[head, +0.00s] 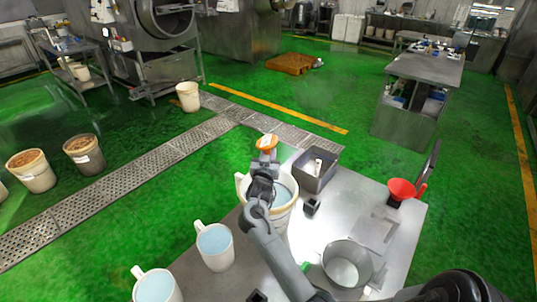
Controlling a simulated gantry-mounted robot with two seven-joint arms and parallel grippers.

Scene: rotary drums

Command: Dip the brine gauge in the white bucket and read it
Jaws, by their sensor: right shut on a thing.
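The white bucket (283,215) stands on the metal table and holds pale blue liquid. My right gripper (265,158) is above the bucket's back left rim. It is shut on an orange-and-white piece (266,143), which looks like the brine gauge. The orange top shows just past the fingers. My gripper and arm hide its lower part, so I cannot tell whether it touches the liquid. No reading can be made out. My left gripper is not in view.
White jugs (215,247) of blue liquid stand left of the bucket. A grey bin (316,170), a small black block (312,206), a red funnel (402,189) and a metal pot (347,264) are on the table (310,236).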

